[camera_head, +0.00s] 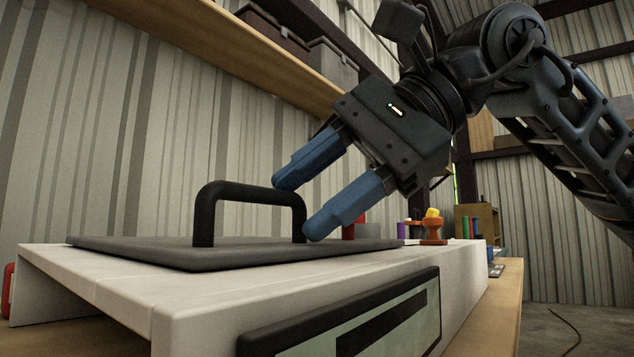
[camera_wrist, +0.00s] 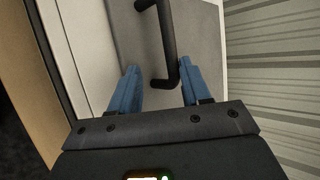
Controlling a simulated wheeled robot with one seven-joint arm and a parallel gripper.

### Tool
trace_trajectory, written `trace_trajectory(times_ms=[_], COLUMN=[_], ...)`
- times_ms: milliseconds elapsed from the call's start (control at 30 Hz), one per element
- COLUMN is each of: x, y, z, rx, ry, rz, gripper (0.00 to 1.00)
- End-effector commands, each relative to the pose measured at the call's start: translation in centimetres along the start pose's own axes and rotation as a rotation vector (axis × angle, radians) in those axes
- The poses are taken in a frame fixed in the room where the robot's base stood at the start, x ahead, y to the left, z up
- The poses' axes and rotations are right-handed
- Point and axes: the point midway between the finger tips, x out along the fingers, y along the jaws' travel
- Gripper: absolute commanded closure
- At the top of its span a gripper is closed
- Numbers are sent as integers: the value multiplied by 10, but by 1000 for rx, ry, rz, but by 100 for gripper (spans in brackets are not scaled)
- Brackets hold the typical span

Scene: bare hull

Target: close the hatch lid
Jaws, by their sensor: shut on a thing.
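The hatch lid (camera_head: 150,246) is a flat dark grey plate lying level on top of a white housing (camera_head: 215,297). It carries a black bar handle (camera_head: 240,193), which also shows in the wrist view (camera_wrist: 166,40). My gripper (camera_head: 296,207) reaches down from the upper right, its two blue fingers on either side of the handle's right end. It is shut on the handle there. In the wrist view the handle's bent end lies between the fingers, and the lid's plate (camera_wrist: 198,45) shows behind it. The lid's hinge cannot be made out.
The housing stands on a wooden bench (camera_head: 487,318). An orange object with a yellow top (camera_head: 433,228) and several books (camera_head: 467,222) are behind, at the right. A red object (camera_head: 358,222) is partly hidden behind my fingers. A wooden shelf (camera_head: 225,45) with boxes runs above.

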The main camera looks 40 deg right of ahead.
Motion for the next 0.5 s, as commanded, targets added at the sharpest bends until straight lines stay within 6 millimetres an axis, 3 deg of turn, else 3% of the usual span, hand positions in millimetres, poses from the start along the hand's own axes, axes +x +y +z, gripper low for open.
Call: trace_trajectory(times_ms=[33, 167, 500], x=[6, -2, -58], y=[9, 8, 2], z=[-1, -1, 0], rx=[-2, -2, 1], ry=[4, 4, 3], rz=[27, 25, 7], gripper=[60, 60, 60])
